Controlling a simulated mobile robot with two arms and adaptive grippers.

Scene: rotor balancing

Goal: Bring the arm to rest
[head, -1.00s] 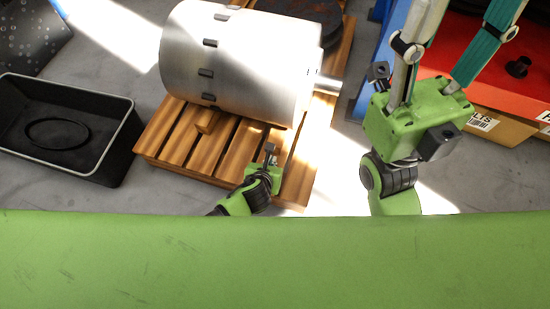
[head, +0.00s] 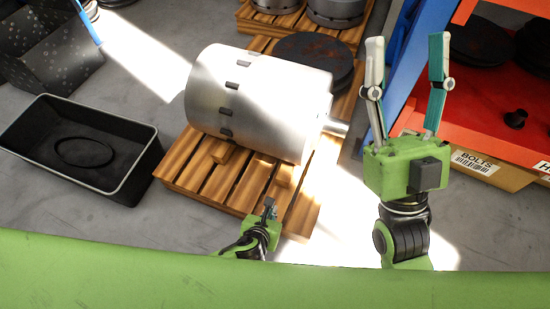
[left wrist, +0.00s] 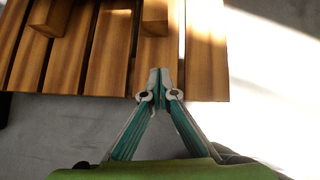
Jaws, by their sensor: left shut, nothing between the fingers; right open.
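My left gripper (head: 270,207) is small and low in the head view, in front of the near edge of the wooden pallet (head: 188,184). In the left wrist view its two fingertips (left wrist: 160,80) meet with nothing between them, over or beside the pallet's edge (left wrist: 110,70); the height gap cannot be told. My right gripper (head: 408,62) stands at the right with its fingers pointing up the picture, spread wide and empty. The silver rotor drum (head: 255,100) with its shaft stub lies on the pallet, away from both grippers.
A black bin (head: 140,165) with a dark ring inside stands at the left. A red shelf (head: 470,115) with a blue post and a box of bolts (head: 480,165) is close to my right gripper. Dark discs (head: 315,58) lie behind the drum. Grey floor is clear between bin and pallet.

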